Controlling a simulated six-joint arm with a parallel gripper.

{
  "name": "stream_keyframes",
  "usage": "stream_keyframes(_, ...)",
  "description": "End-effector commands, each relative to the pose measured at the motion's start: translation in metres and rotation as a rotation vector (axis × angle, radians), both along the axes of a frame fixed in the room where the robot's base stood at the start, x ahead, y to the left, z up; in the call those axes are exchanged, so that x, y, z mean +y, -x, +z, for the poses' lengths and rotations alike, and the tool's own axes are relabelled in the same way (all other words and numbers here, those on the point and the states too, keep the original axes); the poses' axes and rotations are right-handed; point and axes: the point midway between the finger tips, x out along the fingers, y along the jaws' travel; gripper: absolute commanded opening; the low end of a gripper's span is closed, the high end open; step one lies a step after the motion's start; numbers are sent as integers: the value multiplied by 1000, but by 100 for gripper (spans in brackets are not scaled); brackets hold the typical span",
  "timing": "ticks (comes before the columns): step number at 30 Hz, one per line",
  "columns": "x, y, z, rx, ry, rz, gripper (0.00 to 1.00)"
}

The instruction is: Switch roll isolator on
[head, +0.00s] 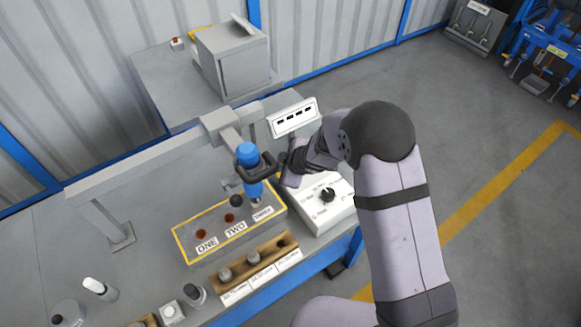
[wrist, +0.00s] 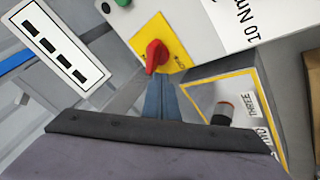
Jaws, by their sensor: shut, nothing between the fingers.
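Small lettering on the plate is too small to read. My gripper (wrist: 162,84) is shut and empty, its blue-grey fingers just below the knob in the picture; I cannot tell whether they touch it. In the head view my gripper (head: 286,168) is over the bench, and the red knob is hidden there.
The white box (head: 335,213) carries a black dial. A blue tool (head: 249,166) hangs close to my gripper. A slotted white panel (head: 292,118) stands behind. A yellow-edged block (head: 200,253) and a wooden rack (head: 264,267) lie in front.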

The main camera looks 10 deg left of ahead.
Motion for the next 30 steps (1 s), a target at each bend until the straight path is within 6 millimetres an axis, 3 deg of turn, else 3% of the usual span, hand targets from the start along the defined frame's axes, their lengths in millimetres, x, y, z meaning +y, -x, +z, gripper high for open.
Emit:
stream_keyframes(23,-16,-11,0,0,4,-7,0)
stream_keyframes(30,-20,-8,8,-1,4,-10,0)
